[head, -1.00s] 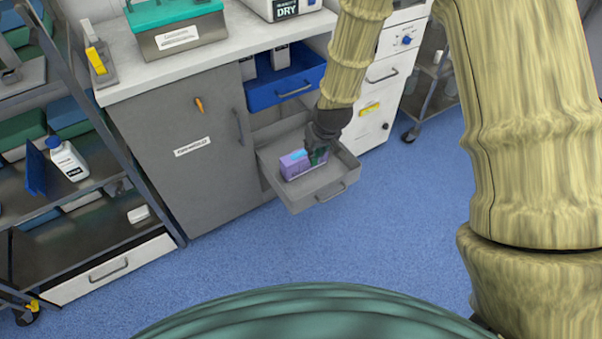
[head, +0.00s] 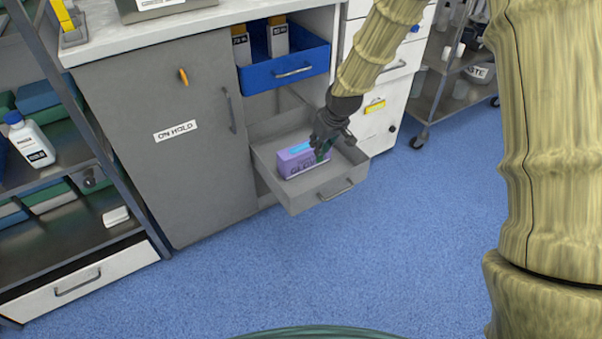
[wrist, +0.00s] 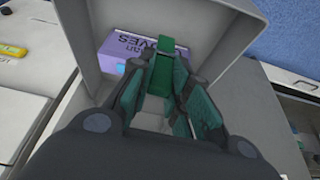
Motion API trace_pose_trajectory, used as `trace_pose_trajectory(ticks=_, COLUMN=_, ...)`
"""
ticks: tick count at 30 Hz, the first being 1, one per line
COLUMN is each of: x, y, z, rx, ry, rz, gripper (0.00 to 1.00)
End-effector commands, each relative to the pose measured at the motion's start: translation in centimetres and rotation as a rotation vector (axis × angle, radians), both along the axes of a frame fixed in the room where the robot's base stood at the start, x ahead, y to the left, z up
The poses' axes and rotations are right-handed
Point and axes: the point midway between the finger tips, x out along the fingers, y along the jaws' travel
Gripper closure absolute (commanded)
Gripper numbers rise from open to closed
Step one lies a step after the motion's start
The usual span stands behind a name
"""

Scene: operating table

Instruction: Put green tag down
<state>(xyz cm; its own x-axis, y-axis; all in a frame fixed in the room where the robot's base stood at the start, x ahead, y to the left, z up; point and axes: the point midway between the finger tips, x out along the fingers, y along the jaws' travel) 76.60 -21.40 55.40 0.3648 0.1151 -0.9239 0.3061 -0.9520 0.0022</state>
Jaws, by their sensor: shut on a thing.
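The green tag (wrist: 164,68) is between the fingers of my gripper (wrist: 162,98) in the wrist view, its far end sticking out ahead of them. My gripper is shut on it. In the head view my gripper (head: 324,150) points down into the open grey drawer (head: 327,192), at its right half, next to a purple gloves box (head: 294,162). A little green shows at the fingertips. I cannot tell whether the tag touches the drawer floor. The drawer wall (wrist: 230,45) and the gloves box (wrist: 115,50) also show in the wrist view.
A blue drawer (head: 290,88) holding bottles is open above the grey one. A grey cupboard door (head: 165,150) with an orange mark is on the left, and a white cabinet (head: 380,115) stands on the right. The blue floor in front is clear.

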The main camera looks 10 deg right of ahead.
Motion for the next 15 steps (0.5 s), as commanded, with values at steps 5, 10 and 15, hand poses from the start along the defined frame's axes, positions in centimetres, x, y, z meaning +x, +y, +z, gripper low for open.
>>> trace_pose_trajectory(ticks=5, x=1.1, y=-0.9, z=-2.5, rx=0.001, ry=-0.002, rz=0.019, gripper=0.97)
trace_pose_trajectory(ticks=10, x=1.8, y=-1.4, z=-3.1, rx=0.002, ry=-0.003, rz=0.030, gripper=0.97)
trace_pose_trajectory(ticks=15, x=1.9, y=-1.6, z=-3.6, rx=0.000, ry=0.000, rz=0.036, gripper=0.97)
